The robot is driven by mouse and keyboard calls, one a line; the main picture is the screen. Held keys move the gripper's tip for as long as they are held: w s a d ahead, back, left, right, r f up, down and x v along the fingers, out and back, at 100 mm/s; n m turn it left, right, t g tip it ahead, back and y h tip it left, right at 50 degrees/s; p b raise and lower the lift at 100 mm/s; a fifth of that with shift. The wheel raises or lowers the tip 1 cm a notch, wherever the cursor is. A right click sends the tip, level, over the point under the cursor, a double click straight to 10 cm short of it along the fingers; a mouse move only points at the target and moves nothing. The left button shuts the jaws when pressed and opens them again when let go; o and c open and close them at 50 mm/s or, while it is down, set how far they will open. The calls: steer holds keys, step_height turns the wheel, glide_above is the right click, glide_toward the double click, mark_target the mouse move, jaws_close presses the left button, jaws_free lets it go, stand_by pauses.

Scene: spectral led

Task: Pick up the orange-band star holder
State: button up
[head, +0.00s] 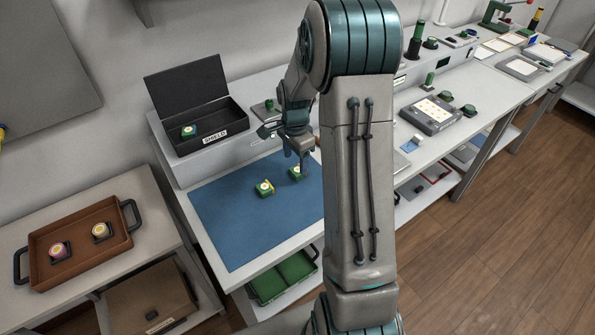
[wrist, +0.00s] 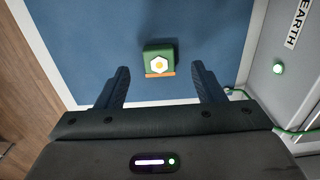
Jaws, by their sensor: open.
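In the head view my gripper (head: 301,168) hangs over the mat close to a green holder (head: 295,173), partly hidden by the fingers. A second green holder (head: 264,188) with a yellowish side sits on the mat to its left. Whether its face is a star is too small to tell.
An open black box (head: 212,131) labelled SHIELD holds another green holder (head: 188,131). A brown tray (head: 75,262) with two small round-topped pieces stands on the left table. The blue mat (head: 235,225) is clear at front left. A ledge labelled EARTH (wrist: 284,60) runs along the right in the wrist view.

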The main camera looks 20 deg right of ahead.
mark_target(298, 170)
steer(key=shift+d+f+p, duration=0.15)
steer(key=shift+f+p, duration=0.05)
steer(key=shift+f, duration=0.85)
steer(key=shift+d+f+p, duration=0.15)
steer(key=shift+f, duration=0.85)
steer(key=c, duration=1)
steer(key=shift+c, duration=0.3)
steer(key=shift+r, duration=0.15)
